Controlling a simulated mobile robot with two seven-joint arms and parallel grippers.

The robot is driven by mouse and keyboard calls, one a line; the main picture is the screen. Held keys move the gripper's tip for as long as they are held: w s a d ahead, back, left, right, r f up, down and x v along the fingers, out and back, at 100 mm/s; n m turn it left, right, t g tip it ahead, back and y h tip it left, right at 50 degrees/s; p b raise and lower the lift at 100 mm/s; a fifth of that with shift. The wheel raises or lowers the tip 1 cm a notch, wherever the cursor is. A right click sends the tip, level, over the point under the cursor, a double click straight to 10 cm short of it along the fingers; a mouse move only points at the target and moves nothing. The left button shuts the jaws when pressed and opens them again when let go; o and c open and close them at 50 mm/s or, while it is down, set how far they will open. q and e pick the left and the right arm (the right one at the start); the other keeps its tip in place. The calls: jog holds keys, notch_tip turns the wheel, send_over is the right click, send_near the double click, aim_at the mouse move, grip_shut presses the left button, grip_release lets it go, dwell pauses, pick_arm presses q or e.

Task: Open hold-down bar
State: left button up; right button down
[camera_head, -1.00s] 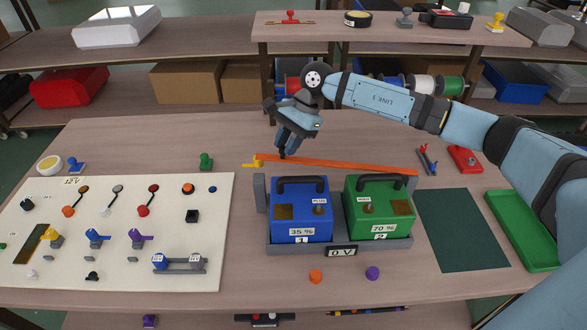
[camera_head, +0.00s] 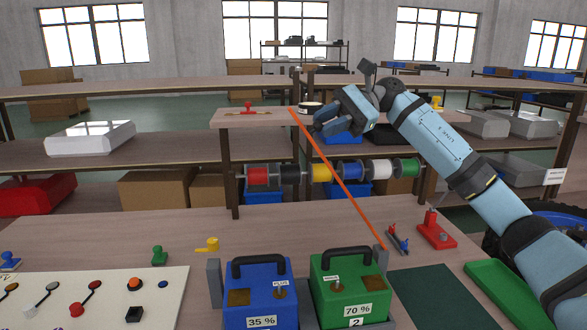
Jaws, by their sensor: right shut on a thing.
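The orange hold-down bar (camera_head: 345,187) is raised and slants up to the left from its right end at the right grey post (camera_head: 382,262). Its free end is well above the batteries. My right gripper (camera_head: 317,127) is shut on the bar near its upper end; the jaws are partly hidden by the hand. The blue battery (camera_head: 258,302) and the green battery (camera_head: 345,280) stand side by side below, with nothing across their tops. The left grey post (camera_head: 214,283) stands free of the bar, with a yellow handle (camera_head: 208,244) by its top. My left gripper is not in view.
A raised shelf (camera_head: 270,119) with a red-handled item and a round tin is close behind the bar's upper end. Cable spools (camera_head: 320,172) hang below it. A control panel (camera_head: 150,300) is at left, a green tray (camera_head: 505,285) at right.

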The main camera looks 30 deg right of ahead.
jog(key=s+d+r+y+b, duration=0.2)
jog(key=s+d+b, duration=0.1)
jog(key=d, duration=0.3)
jog(key=shift+d+r+t, duration=0.15)
jog(key=shift+r+t, duration=0.1)
jog(key=shift+t, duration=0.15)
jog(key=c, duration=1.2)
grip_release()
jog(key=shift+d, duration=0.15)
jog(key=v, duration=1.3)
jog(key=shift+s+d+f+p, duration=0.1)
jog(key=shift+d+p, duration=0.25)
jog(key=shift+p, duration=0.05)
